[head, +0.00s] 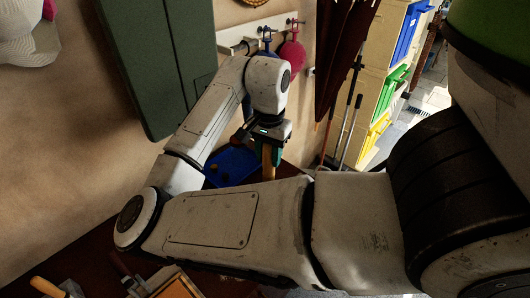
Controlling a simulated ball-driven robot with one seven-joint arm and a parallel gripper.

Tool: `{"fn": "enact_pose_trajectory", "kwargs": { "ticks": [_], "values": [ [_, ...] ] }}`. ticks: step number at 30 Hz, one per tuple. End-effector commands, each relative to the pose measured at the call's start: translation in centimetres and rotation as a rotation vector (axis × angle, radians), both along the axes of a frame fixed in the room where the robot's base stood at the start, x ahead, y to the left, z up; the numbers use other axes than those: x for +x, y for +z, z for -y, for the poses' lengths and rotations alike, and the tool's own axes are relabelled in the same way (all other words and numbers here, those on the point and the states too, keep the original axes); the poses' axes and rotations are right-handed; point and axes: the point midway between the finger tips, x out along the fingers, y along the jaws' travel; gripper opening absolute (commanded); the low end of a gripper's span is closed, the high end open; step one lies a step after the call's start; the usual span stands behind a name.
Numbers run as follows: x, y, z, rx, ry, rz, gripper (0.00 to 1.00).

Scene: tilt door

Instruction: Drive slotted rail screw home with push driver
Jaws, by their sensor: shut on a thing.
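My gripper (269,147) is in the middle of the head view, below the wrist of my arm, pointing down. It is shut on a tool with an orange-brown handle, which looks like the push driver (268,166). Only a short piece of it shows. Its lower end is hidden behind my forearm. The slotted screw and its rail cannot be made out. I cannot tell whether the driver touches anything.
A blue tray (231,166) with small items lies left of my gripper on a dark red-brown surface. A dark green cabinet (160,62) hangs on the wall. Pegs hold a pink paddle-like thing (292,54). Shelves with coloured bins (408,30) stand right. Another orange handle (48,287) lies bottom left.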

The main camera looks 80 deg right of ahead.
Motion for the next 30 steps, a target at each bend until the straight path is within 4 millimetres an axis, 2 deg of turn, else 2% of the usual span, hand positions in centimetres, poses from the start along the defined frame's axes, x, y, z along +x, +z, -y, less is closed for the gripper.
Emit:
{"fn": "enact_pose_trajectory", "kwargs": {
  "ticks": [10, 30],
  "values": [
    [0.2, 0.1, -0.3, 0.001, 0.003, -0.001, 0.0],
    [0.1, -5.3, -0.2, 0.001, 0.003, -0.001, 0.0]
  ]
}}
